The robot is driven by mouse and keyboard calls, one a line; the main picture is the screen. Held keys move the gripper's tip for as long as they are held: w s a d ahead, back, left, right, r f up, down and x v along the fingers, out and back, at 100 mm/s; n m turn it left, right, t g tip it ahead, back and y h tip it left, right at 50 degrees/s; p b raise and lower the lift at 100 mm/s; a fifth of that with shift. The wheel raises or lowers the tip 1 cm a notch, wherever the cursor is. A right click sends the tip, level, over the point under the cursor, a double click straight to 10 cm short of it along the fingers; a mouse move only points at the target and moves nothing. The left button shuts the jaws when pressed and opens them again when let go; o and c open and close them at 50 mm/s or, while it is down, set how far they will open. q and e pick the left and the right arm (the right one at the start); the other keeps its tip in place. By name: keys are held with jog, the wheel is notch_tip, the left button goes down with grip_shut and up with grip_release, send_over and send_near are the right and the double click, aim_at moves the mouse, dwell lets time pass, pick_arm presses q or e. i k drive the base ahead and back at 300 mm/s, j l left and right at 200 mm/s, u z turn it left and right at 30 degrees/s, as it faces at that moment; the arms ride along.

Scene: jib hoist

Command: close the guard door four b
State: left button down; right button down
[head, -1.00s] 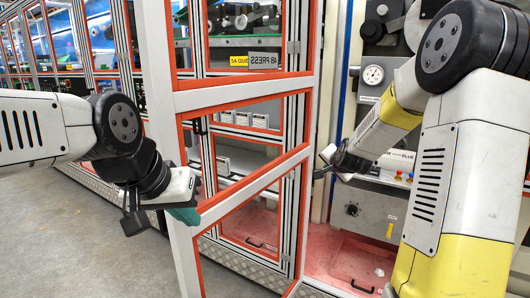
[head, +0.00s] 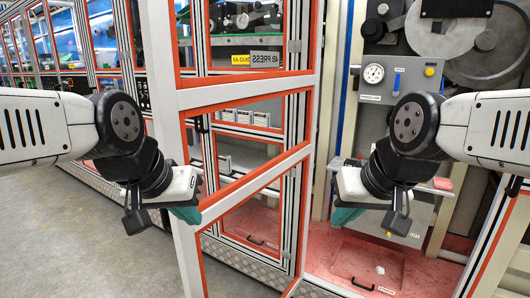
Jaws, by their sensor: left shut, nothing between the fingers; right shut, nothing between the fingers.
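The guard door (head: 232,95), a white frame with red-orange edging and clear panels, stands open, swung out towards me in the middle of the head view. Its sign (head: 264,59) reads mirrored, "4B PRESS". My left gripper (head: 162,214) is shut and empty, just left of the door's near upright, with its green part overlapping that upright in the picture. I cannot tell whether it touches. My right gripper (head: 368,216) is shut and empty, right of the door, in front of the open machine bay. The door's lower end is cut off by the picture.
The open bay has a red floor with a handled hatch (head: 368,265), a gauge (head: 373,73) and large grey rollers (head: 487,58). A row of red-edged guard panels (head: 103,50) runs back to the left. Grey floor (head: 70,240) is clear at lower left.

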aim_at(174, 99)
jog(key=k+z, duration=0.25)
jog(key=k+l+z, duration=0.25)
jog(key=j+z, duration=0.7)
jog(key=k+j+z, duration=0.15)
jog(key=j+z, duration=0.2)
jog(key=k+j, duration=0.1)
jog(key=j, duration=0.35)
jog(key=k+j, duration=0.1)
jog(key=j, duration=0.35)
jog(key=k+j, duration=0.15)
jog(key=j, duration=0.35)
jog(key=k+j, duration=0.1)
jog(key=j, duration=0.35)
jog(key=k+j, duration=0.1)
jog(key=j, duration=0.35)
jog(key=i+z, duration=0.1)
jog(key=i+j, duration=0.05)
jog(key=i, duration=0.05)
